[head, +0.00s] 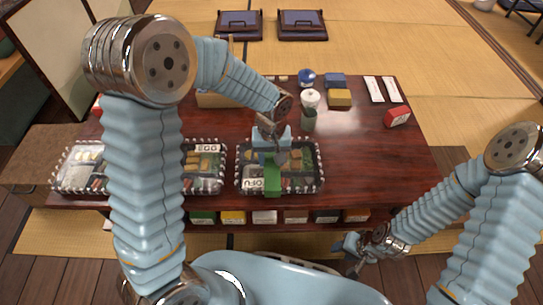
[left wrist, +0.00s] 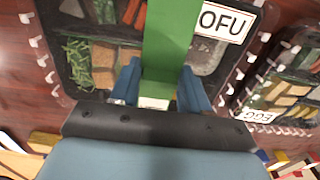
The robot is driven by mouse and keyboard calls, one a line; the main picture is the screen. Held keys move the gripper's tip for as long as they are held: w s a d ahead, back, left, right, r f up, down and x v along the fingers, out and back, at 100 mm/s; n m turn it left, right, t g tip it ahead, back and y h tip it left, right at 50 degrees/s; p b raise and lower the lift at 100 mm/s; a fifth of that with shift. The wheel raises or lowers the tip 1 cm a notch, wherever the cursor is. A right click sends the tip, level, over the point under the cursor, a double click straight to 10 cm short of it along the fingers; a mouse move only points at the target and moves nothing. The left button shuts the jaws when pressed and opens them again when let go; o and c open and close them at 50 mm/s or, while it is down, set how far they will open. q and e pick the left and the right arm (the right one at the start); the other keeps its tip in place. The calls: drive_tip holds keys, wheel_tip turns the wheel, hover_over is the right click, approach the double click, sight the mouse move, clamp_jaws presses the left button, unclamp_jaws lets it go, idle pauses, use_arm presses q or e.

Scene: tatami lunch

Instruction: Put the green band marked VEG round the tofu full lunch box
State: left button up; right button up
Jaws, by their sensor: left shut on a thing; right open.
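The tofu lunch box (head: 312,183) is a clear tray with clips round its rim, on the dark red table. Its white label (head: 252,185) shows only "OFU", the rest being covered. It also shows in the left wrist view (left wrist: 88,18). My left gripper (head: 272,155) is over this box, shut on the green band (head: 273,181). In the left wrist view the green band (left wrist: 167,40) runs between the fingers and across the box beside the label. I cannot read VEG on it, nor see whether it passes under the box. My right gripper (head: 352,246) is open and empty, in front of the table.
The egg lunch box (head: 208,184) stands close to the left, with another box (head: 72,178) beyond it. Several coloured bands sit along the table's front below the top, including a yellow one (head: 233,217). Cups (head: 309,98) and small blocks (head: 340,98) stand behind.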

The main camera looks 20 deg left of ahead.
idle(0.3)
use_arm(q)
drive_tip(key=o, duration=1.2)
drive_tip(key=shift+o, duration=0.2)
drive_tip(key=shift+r+p, duration=2.35)
drive_tip(key=shift+r, duration=0.6)
drive_tip(key=shift+r+p, duration=0.8)
drive_tip(key=shift+r, duration=0.3)
drive_tip(key=shift+f, duration=0.1)
